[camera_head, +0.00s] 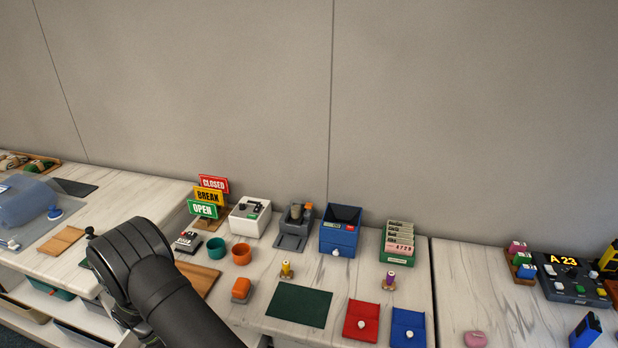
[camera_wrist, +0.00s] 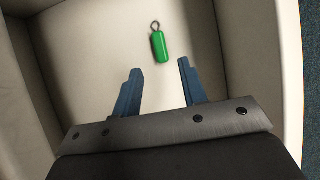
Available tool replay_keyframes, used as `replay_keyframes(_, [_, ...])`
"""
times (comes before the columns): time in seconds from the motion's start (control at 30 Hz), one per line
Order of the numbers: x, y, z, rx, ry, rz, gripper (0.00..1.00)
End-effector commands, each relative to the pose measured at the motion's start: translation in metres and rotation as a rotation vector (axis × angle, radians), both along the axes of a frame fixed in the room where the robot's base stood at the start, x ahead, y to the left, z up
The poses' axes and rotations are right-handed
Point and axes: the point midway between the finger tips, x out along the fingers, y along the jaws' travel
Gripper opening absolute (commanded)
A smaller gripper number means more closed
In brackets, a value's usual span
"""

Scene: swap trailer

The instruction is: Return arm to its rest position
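My gripper (camera_wrist: 158,85) shows in the wrist view with its two blue fingers spread apart and nothing between them. It points down into a pale, walled bin (camera_wrist: 95,50). A green cylinder with a metal ring (camera_wrist: 160,46) lies on the bin floor beyond the fingertips, apart from them. In the head view my black arm reaches down over the front edge of the counter at the left. My gripper is hidden there.
Shelves with bins (camera_head: 50,287) lie below the left counter. The wall stands behind.

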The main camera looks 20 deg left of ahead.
Motion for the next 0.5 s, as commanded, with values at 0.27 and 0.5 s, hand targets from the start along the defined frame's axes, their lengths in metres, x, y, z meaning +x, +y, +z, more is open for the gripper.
replay_keyframes(0.27, [0.000, -0.030, -0.050, -0.003, 0.002, -0.001, 0.39])
replay_keyframes(0.5, [0.000, -0.032, -0.029, 0.004, -0.001, 0.000, 0.39])
